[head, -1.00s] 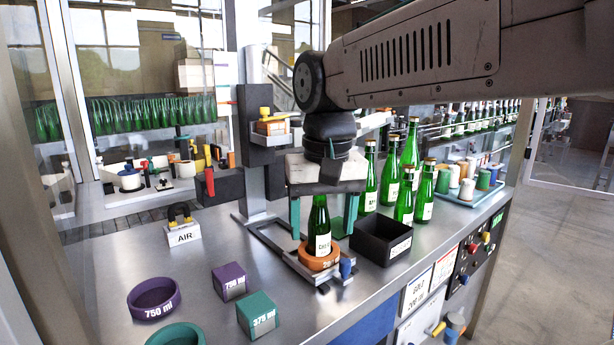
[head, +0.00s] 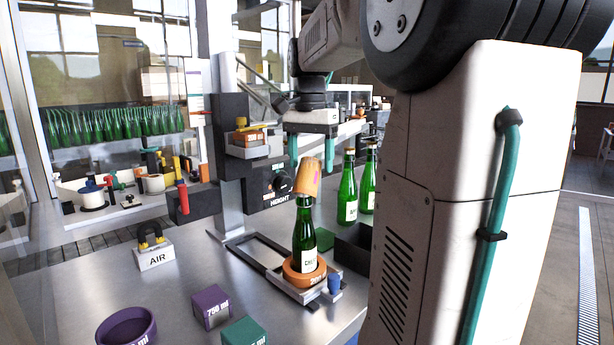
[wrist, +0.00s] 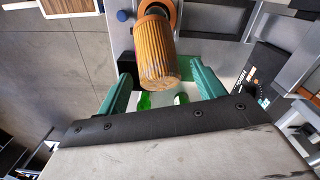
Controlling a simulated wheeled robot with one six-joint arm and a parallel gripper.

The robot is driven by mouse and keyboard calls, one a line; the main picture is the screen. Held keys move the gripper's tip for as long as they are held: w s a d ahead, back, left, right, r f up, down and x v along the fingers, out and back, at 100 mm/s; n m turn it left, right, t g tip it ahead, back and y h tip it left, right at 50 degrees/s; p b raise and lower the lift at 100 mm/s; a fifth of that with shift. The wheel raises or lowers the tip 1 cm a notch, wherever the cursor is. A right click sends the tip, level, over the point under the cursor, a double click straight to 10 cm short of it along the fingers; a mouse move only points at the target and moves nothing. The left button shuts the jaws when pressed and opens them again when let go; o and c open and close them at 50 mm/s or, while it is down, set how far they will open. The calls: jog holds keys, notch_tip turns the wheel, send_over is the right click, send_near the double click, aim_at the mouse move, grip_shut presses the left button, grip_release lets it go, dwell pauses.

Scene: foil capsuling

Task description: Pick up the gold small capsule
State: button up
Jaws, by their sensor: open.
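A gold-orange capsule (head: 307,178) sits tilted over the mouth of the green bottle (head: 305,232). The bottle stands upright in an orange ring holder (head: 304,275). My gripper (head: 309,165) points down, open, with its teal fingers just above and to either side of the capsule's top. In the wrist view the ribbed capsule (wrist: 157,52) shows large, between and beyond the fingertips of my gripper (wrist: 160,72). I cannot tell whether a finger touches it.
A post with a HEIGHT dial (head: 280,184) stands close behind the bottle. A black bin (head: 353,243) and more green bottles (head: 348,187) are to the right. The AIR block (head: 155,255), purple block (head: 211,306) and teal block (head: 244,333) stand left. Bare bench lies between.

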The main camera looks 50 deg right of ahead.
jog(key=shift+f, duration=1.45)
jog(key=shift+s, duration=0.1)
jog(key=c, duration=0.8)
jog(key=shift+o, duration=0.2)
notch_tip(320, 180, up, 10)
